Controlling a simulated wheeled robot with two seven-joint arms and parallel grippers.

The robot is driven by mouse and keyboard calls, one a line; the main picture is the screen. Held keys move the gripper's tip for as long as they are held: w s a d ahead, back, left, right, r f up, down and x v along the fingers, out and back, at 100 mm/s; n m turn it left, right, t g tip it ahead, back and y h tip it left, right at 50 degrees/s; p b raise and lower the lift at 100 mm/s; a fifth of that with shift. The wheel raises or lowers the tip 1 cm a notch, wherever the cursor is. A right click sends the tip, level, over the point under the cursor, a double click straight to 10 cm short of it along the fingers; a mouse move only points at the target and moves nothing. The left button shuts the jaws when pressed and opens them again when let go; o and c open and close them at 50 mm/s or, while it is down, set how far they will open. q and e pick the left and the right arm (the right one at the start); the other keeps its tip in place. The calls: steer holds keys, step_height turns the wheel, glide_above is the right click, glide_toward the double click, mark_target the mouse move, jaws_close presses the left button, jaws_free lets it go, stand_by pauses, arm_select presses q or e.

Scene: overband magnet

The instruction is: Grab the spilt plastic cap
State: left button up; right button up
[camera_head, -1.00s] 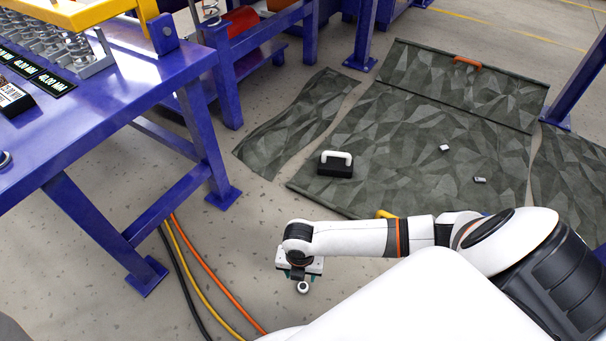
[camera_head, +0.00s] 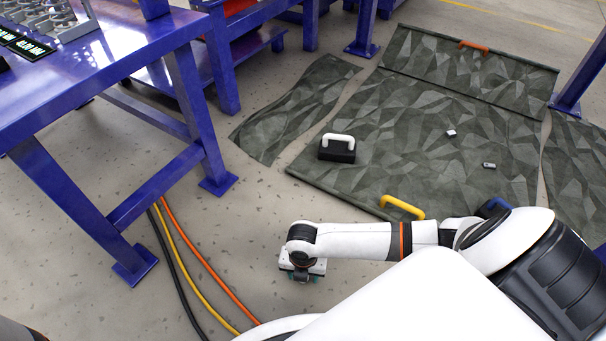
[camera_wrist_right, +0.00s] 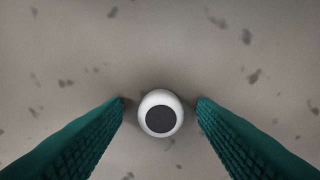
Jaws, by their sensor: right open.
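The plastic cap (camera_wrist_right: 161,113) shows in the right wrist view as a small white round piece with a dark round centre, on the grey speckled floor. My right gripper (camera_head: 303,278) points down low over the floor in the head view, left of the mats, and hides the cap there. In the right wrist view its two green ribbed fingers (camera_wrist_right: 161,103) are apart, one on each side of the cap, with a narrow gap on both sides. Whether the fingertips are level with the cap I cannot tell. My left gripper is not in view.
A blue steel table (camera_head: 110,80) stands at the left, its foot (camera_head: 134,267) near black, yellow and orange cables (camera_head: 192,262). A black block with a white handle (camera_head: 338,150) sits on the patterned mat (camera_head: 400,130). The floor around my right gripper is clear.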

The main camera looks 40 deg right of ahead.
steer(key=c, duration=1)
steer(key=shift+r, duration=0.15)
